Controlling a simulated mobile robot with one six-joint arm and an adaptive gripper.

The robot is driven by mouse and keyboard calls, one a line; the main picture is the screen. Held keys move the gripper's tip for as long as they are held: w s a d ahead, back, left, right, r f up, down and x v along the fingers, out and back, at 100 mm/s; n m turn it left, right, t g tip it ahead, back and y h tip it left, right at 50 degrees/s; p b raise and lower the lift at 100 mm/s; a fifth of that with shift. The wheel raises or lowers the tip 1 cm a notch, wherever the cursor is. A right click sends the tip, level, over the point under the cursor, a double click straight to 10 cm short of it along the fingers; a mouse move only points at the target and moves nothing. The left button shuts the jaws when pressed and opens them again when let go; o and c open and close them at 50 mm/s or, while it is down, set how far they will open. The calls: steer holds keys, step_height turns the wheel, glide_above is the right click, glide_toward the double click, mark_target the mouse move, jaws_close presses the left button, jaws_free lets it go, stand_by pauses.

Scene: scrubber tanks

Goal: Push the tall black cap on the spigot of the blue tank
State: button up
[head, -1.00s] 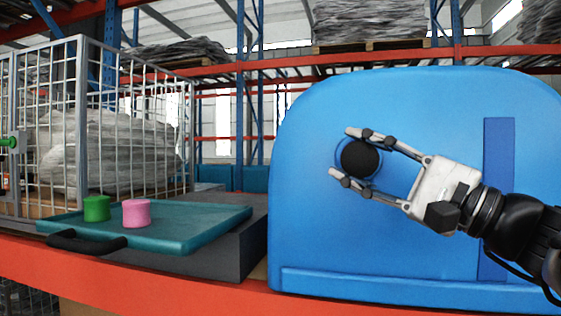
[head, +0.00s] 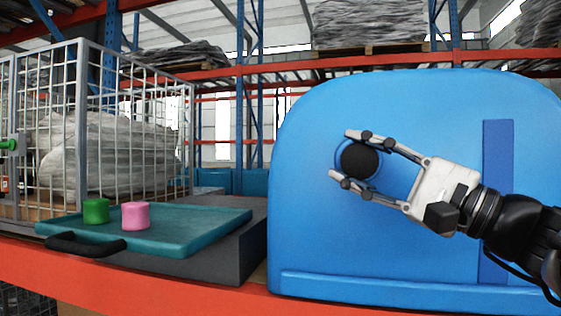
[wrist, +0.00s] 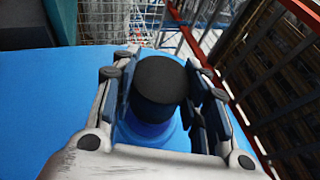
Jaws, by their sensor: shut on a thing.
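The tall black cap (head: 360,160) shows as a dark disc on the front of the blue tank (head: 400,255). In the wrist view the cap (wrist: 160,85) stands over the blue spigot (wrist: 152,132), upright and in line with it. My gripper (head: 347,154) reaches in from the right, with one finger above the cap and one below it. It is shut on the cap, and in the wrist view the fingers (wrist: 164,82) lie on either side of it. How far the cap sits down over the spigot is hard to tell.
A teal tray (head: 190,238) with a black handle (head: 86,245) stands at the left, bearing a green cap (head: 96,211) and a pink cap (head: 136,216). A wire cage (head: 85,130) stands behind it. An orange beam (head: 140,285) runs along the front.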

steer(key=shift+w, duration=0.15)
steer(key=shift+w+d, duration=0.2)
steer(key=shift+w, duration=0.2)
steer(key=shift+w, duration=0.1)
steer(key=shift+w+d+p, duration=0.3)
steer(key=shift+w, duration=0.4)
steer(key=o, duration=0.9)
steer(key=shift+w, duration=0.35)
steer(key=shift+o, duration=1.3)
steer(key=shift+s, duration=0.25)
steer(key=shift+w, duration=0.1)
